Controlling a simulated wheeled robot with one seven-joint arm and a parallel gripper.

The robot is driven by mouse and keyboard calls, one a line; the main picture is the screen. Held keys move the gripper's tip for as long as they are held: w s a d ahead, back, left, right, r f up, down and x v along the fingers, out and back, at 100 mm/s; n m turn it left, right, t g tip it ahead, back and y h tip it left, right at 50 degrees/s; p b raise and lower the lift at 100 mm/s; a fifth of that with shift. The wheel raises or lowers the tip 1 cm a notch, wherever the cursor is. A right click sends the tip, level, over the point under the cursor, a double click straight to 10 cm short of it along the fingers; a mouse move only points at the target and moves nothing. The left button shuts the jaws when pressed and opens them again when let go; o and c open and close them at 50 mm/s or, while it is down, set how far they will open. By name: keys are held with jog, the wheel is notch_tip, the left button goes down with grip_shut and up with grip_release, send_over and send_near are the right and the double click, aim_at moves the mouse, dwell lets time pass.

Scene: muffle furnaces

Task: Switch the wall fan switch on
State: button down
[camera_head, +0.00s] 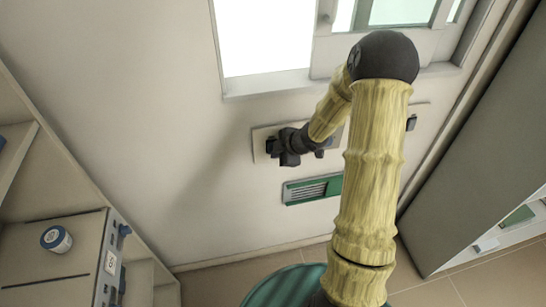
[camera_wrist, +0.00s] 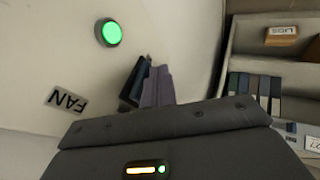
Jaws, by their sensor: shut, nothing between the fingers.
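A pale switch plate (camera_head: 260,136) is on the wall below the window. My gripper (camera_head: 290,158) is in front of it, hiding much of it. In the wrist view, a label reading FAN (camera_wrist: 66,101) appears upside down on the wall, and a round light (camera_wrist: 112,33) glows green. My gripper (camera_wrist: 148,75) is shut and empty, its fingertips close to the wall between the label, the light and the right-hand edge. I cannot tell whether it touches the wall or a switch. The switch lever itself cannot be clearly made out beside the dark fingers.
A green-framed vent (camera_head: 313,190) is on the wall below the plate. A grey cabinet (camera_head: 470,150) stands at right. Another dark wall fitting (camera_head: 411,122) shows right of my arm.

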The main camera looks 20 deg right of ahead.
jog(key=shift+r+p, duration=0.9)
jog(key=shift+r, duration=0.05)
jog(key=s+d+r+p, duration=0.1)
jog(key=s+d+r, duration=0.2)
jog(key=s+r, duration=0.3)
jog(key=s, duration=0.4)
jog(key=shift+s+d+r, duration=0.15)
jog(key=shift+s+r, duration=0.05)
jog(key=shift+r, duration=0.1)
